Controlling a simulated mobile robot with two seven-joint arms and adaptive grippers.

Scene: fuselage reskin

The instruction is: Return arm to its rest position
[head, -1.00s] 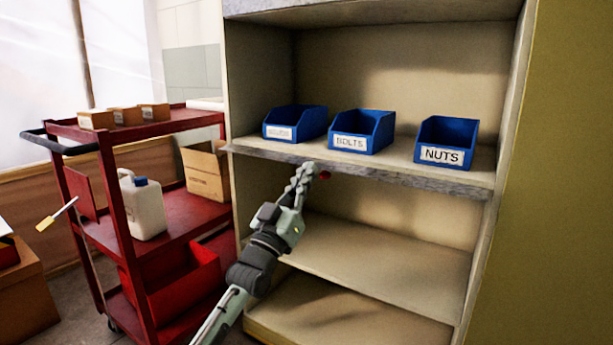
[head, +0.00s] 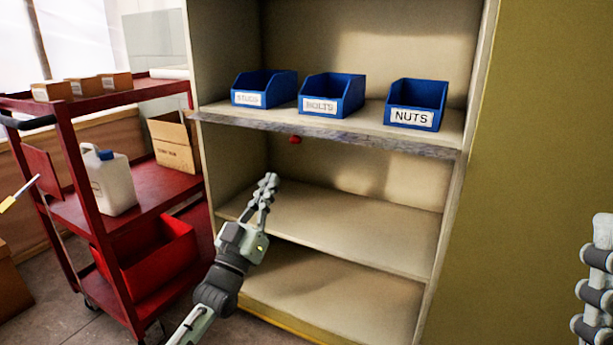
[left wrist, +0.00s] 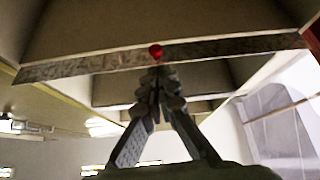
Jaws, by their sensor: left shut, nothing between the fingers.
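My left gripper (head: 268,183) is shut and empty in the head view. It is in front of the shelf unit's lower opening, below the top shelf edge. A small red knob-like thing (head: 296,140) is on the underside of that edge, above and apart from the fingertips. In the left wrist view the closed fingers (left wrist: 157,75) point toward the red thing (left wrist: 155,51). Part of my right gripper (head: 595,285) shows at the right edge of the head view; its fingertips cannot be made out clearly.
Blue bins, including bolts (head: 332,97) and nuts (head: 416,105), stand on the shelf unit's upper board (head: 350,142). The lower shelf (head: 350,225) is empty. A red cart (head: 65,190) with boxes and a white jug (head: 108,182) stands at left.

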